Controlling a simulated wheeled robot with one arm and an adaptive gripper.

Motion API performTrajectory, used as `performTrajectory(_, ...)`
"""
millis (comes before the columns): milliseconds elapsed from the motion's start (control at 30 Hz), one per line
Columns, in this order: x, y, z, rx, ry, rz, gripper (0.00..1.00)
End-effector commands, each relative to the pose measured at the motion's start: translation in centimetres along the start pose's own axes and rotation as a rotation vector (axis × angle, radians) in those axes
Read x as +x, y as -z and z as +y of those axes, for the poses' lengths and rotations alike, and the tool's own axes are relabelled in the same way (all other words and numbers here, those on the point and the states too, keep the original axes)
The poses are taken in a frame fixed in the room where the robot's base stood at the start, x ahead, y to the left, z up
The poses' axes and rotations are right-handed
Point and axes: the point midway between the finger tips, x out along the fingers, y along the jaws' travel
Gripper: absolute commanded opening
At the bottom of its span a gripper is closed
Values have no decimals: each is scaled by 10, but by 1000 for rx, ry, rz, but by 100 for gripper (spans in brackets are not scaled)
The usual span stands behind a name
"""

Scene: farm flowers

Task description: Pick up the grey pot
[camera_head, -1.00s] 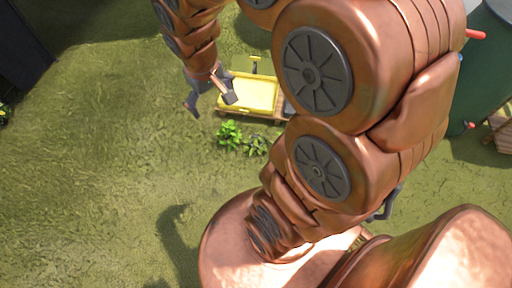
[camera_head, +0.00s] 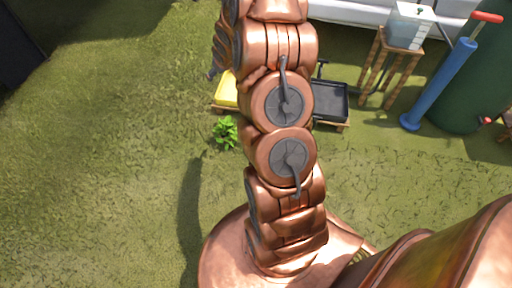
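I see no grey pot that I can make out. My copper arm runs up the middle of the view and out at the top edge, and it covers part of the ground behind it. My gripper cannot be made out; it is hidden behind the arm or beyond the frame.
A yellow tray (camera_head: 227,90) and a dark grey tray (camera_head: 331,103) show on either side of my arm. A green plant (camera_head: 225,132) grows in front. At right are a wooden stool (camera_head: 388,72) with a pale container (camera_head: 409,28), a blue pump (camera_head: 440,83) and a green barrel (camera_head: 478,95). Left grass is clear.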

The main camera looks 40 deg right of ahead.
Motion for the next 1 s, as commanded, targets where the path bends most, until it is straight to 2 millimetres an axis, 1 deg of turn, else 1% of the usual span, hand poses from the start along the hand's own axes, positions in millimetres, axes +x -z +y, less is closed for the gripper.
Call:
performTrajectory(33, 28, -13, 6, 6, 0, 18, 100)
performTrajectory(67, 40, -18, 11, 7, 0, 29, 100)
performTrajectory(100, 57, -23, 16, 9, 0, 48, 100)
performTrajectory(167, 79, -30, 26, 12, -1, 79, 100)
performTrajectory(200, 94, -37, 31, 13, 1, 96, 100)
performTrajectory(267, 116, -48, 38, 15, 2, 123, 100)
performTrajectory(300, 131, -56, 43, 17, 4, 140, 100)
performTrajectory(400, 166, -77, 54, 20, 8, 185, 100)
performTrajectory(467, 186, -91, 61, 23, 12, 213, 100)
performTrajectory(567, 219, -117, 69, 29, 20, 256, 100)
performTrajectory(600, 231, -129, 72, 30, 23, 271, 100)
performTrajectory(667, 249, -146, 76, 33, 29, 299, 100)
performTrajectory(700, 261, -158, 78, 35, 33, 314, 100)
performTrajectory(767, 276, -175, 81, 37, 39, 343, 100)
performTrajectory(800, 288, -190, 81, 40, 45, 357, 100)
performTrajectory(867, 303, -209, 82, 44, 54, 383, 100)
performTrajectory(900, 313, -224, 82, 48, 61, 398, 100)
performTrajectory(967, 327, -245, 82, 52, 70, 423, 100)
performTrajectory(1000, 335, -259, 82, 56, 76, 440, 100)
